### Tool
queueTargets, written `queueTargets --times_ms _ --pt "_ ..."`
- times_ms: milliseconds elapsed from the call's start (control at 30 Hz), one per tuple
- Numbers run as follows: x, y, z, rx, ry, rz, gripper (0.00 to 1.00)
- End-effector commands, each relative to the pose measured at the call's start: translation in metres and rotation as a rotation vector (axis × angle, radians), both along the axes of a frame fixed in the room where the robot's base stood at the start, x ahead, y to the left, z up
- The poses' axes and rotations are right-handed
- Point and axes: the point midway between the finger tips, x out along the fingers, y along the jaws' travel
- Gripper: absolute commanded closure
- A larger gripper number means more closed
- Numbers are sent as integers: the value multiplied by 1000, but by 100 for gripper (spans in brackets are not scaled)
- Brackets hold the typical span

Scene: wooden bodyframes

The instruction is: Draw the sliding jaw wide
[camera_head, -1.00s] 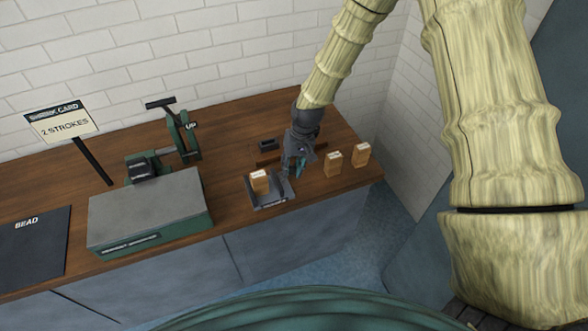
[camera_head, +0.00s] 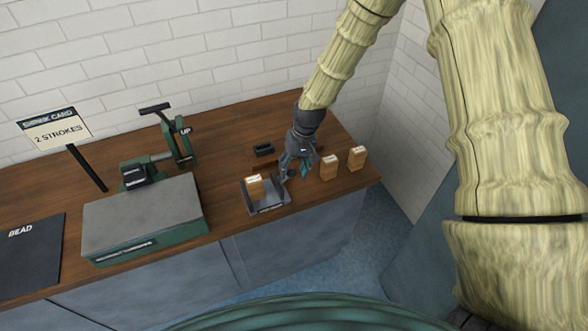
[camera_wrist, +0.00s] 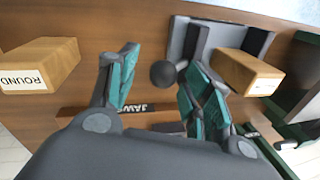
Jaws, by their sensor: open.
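A small grey fixture (camera_head: 270,209) sits near the counter's front edge and holds a wooden block (camera_head: 255,187). The wrist view shows this block (camera_wrist: 248,72) at the right, against the fixture's dark upright jaw plate (camera_wrist: 197,45). A dark round knob (camera_wrist: 163,73) sticks out from the jaw side. My gripper (camera_head: 294,175) is open just right of the fixture in the head view. In the wrist view its teal-padded fingers (camera_wrist: 158,84) stand on either side of the knob, with gaps showing.
Two wooden blocks (camera_head: 329,167) and (camera_head: 357,158) stand right of my gripper; one reads ROUND (camera_wrist: 40,68). A small black piece (camera_head: 263,150) lies behind. A green press (camera_head: 140,240), a stroke card (camera_head: 55,130) and a BEAD mat (camera_head: 30,255) are left.

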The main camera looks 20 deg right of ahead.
Motion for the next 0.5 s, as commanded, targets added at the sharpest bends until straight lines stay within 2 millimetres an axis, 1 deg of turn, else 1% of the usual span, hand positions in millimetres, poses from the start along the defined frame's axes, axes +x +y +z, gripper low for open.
queueTargets --times_ms 500 --pt "-1 -17 76 1 -3 -2 50"
